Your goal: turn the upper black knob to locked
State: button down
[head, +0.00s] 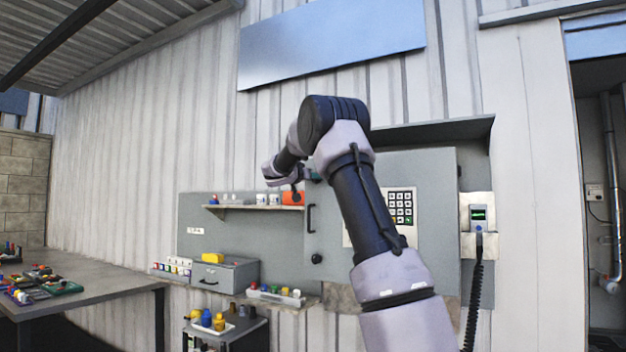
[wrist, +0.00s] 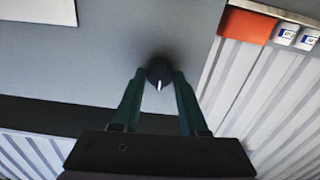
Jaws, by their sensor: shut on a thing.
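The upper black knob (wrist: 160,70) is round, with a white pointer mark, on a grey panel in the wrist view. The mark points toward the bottom of that picture, at the gripper. My gripper (wrist: 161,79) has its two green fingers shut on the knob, one on each side. In the head view my gripper (head: 312,177) is at the upper left of the grey cabinet door (head: 330,235), and my arm largely hides the upper knob. A lower black knob (head: 317,258) on the same door is free of the gripper.
A black handle (head: 311,218) is between the knobs. An orange box (head: 292,198) and white containers stand on the shelf (head: 240,208) at left. A keypad (head: 401,207) is right of my arm. A cluttered workbench (head: 95,292) stands at far left.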

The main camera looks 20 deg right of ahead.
jog(key=shift+w+a+f+n, duration=0.1)
jog(key=shift+n, duration=4.2)
jog(key=shift+w+a+f+n, duration=0.1)
jog(key=shift+n, duration=4.2)
jog(key=shift+c, duration=2.2)
grip_release()
jog(key=shift+s, duration=0.1)
jog(key=v, duration=1)
jog(key=shift+s+a, duration=0.2)
jog(key=shift+a, duration=0.05)
